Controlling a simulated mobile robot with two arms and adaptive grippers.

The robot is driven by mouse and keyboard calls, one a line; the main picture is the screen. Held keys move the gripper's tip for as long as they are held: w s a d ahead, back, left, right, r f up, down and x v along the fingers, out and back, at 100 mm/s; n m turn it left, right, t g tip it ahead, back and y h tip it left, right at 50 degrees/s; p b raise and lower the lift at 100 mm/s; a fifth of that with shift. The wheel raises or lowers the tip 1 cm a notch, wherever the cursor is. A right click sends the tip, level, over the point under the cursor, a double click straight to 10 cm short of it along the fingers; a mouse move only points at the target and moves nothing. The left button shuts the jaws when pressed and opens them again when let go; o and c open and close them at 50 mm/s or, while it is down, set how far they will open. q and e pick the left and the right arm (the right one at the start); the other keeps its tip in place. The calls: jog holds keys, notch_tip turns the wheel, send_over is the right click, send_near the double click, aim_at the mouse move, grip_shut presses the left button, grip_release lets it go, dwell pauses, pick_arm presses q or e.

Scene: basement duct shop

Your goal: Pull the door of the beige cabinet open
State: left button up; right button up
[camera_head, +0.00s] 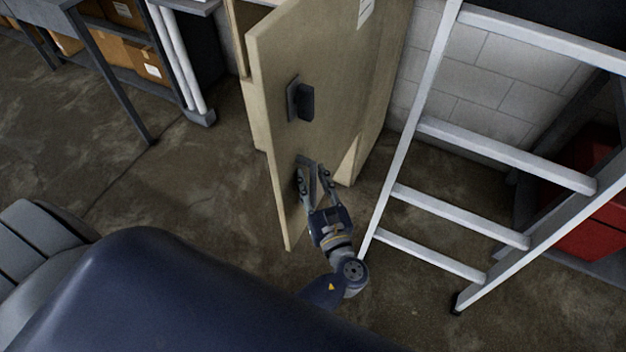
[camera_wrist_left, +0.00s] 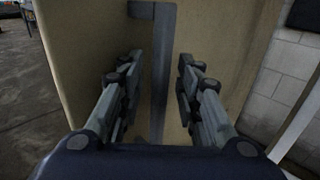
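The beige cabinet's door (camera_head: 325,65) stands swung out from the cabinet body (camera_head: 250,110), with a gap along its left edge. A dark fitting (camera_head: 299,100) is on the door's upper face. My left gripper (camera_head: 314,166) is low at the door's outer face, below that fitting. The left wrist view shows its two fingers (camera_wrist_left: 154,92) spread apart, with the beige door (camera_wrist_left: 85,60) ahead. A dark upright bar (camera_wrist_left: 162,65) with a short arm at its top stands between the fingers. I see no clear finger contact with it. My right gripper is out of view.
A light metal ladder (camera_head: 415,125) stands close to the right of the door and my left gripper. Red containers (camera_head: 590,235) are behind it. Shelving with cardboard boxes (camera_head: 145,62) is at the upper left. The concrete floor (camera_head: 190,185) left of the door is clear.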

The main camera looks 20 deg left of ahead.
pick_arm(q)
jog(key=v, duration=0.7)
jog(key=shift+s+d, duration=0.2)
jog(key=shift+s, duration=0.05)
jog(key=shift+f, duration=0.1)
jog(key=s+a+f+n+g+h, duration=0.1)
jog(key=s+f+n+g+h, duration=0.2)
jog(key=f, duration=0.8)
jog(key=s+a+f+n+g+h, duration=0.15)
jog(key=s+f, duration=0.35)
jog(key=f, duration=0.5)
jog(key=s+a+f+n+g+h, duration=0.1)
jog(key=s+f+n+g+h, duration=0.2)
jog(key=f, duration=0.8)
jog(key=s+a+f+n+g+h, duration=0.2)
jog(key=s+f+n, duration=0.4)
jog(key=s+n, duration=0.3)
jog(key=s+a+f+n+g+h, duration=0.2)
jog(key=s+f+n, duration=0.5)
jog(key=s, duration=0.5)
jog(key=shift+s+a+n+g, duration=0.45)
jog(key=shift+a+n, duration=0.25)
jog(key=shift+n, duration=0.15)
jog(key=shift+f+h, duration=0.1)
jog(key=shift+h, duration=0.15)
